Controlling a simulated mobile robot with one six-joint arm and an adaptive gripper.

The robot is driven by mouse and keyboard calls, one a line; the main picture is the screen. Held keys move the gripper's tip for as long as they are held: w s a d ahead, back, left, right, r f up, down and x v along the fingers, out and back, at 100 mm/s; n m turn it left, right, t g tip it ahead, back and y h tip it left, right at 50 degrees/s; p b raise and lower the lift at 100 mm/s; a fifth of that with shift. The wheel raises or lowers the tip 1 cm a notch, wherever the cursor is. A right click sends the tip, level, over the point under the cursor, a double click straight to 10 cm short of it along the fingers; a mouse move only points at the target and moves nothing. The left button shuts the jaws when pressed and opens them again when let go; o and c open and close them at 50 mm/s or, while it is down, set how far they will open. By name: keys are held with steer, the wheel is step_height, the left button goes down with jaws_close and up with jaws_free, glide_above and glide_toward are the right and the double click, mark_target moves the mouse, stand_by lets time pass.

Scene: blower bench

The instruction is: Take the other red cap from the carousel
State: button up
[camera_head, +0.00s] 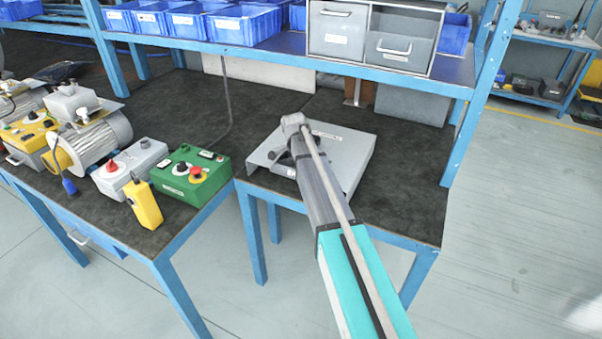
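I cannot make out a carousel or a loose red cap in the head view. Small red parts show on the bench: a red knob (112,167) on a grey control box (130,170) and a red button (196,173) on a green control box (185,178). My arm reaches up from the bottom edge over a light grey flat case (350,158) at the right part of the bench. The arm covers part of this case. I cannot make out the gripper's fingers, nor anything held in them.
Blue bins (235,25) and a grey drawer unit (338,30) stand on the shelf above. A motor (100,135) and a yellow handheld unit (143,203) are at the left. The dark bench top right of the grey case is clear.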

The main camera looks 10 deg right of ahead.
steer(key=c, duration=0.4)
steer(key=shift+r, duration=0.1)
stand_by(0.4)
step_height(320, 180, up, 2)
steer(key=p, duration=0.2)
steer(key=shift+r+p, duration=0.25)
steer(key=shift+p, duration=0.1)
steer(key=shift+s+r+p, duration=1.7)
steer(key=shift+s, duration=0.65)
steer(key=shift+s+r+p, duration=1.75)
steer(key=shift+s, duration=0.55)
steer(key=shift+s+r+p, duration=1.7)
steer(key=shift+s, duration=0.65)
